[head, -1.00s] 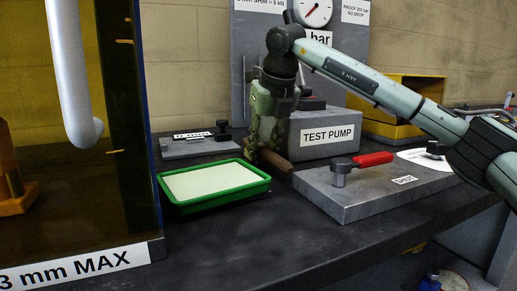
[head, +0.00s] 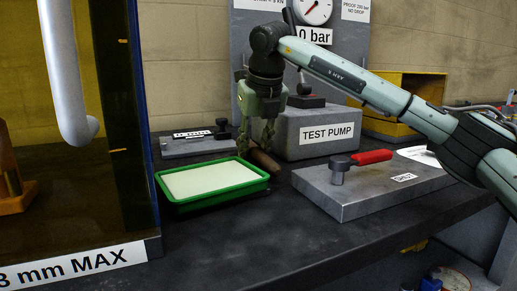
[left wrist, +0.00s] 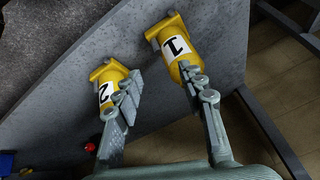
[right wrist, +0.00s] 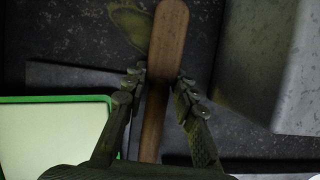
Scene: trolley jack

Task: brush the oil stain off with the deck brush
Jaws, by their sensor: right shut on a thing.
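The deck brush (head: 265,163) shows as a brown wooden piece low at the bench, just right of the green tray. My right gripper (head: 256,140) is shut on it from above. In the right wrist view the brush's wooden body (right wrist: 168,45) runs between the fingers (right wrist: 158,92); its bristles are hidden. A dull yellow-green patch, seemingly the oil stain (right wrist: 128,20), lies on the dark surface beside the brush's far end. In the left wrist view my left gripper (left wrist: 165,90) has its fingers apart, near yellow pieces marked 1 (left wrist: 176,48) and 2 (left wrist: 106,90).
The green tray (head: 212,204) with a pale filling stands left of the brush. The grey TEST PUMP block (head: 325,132) is behind it, and a grey plate with a red-handled lever (head: 350,200) is to the right. The dark bench front (head: 255,240) is clear.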

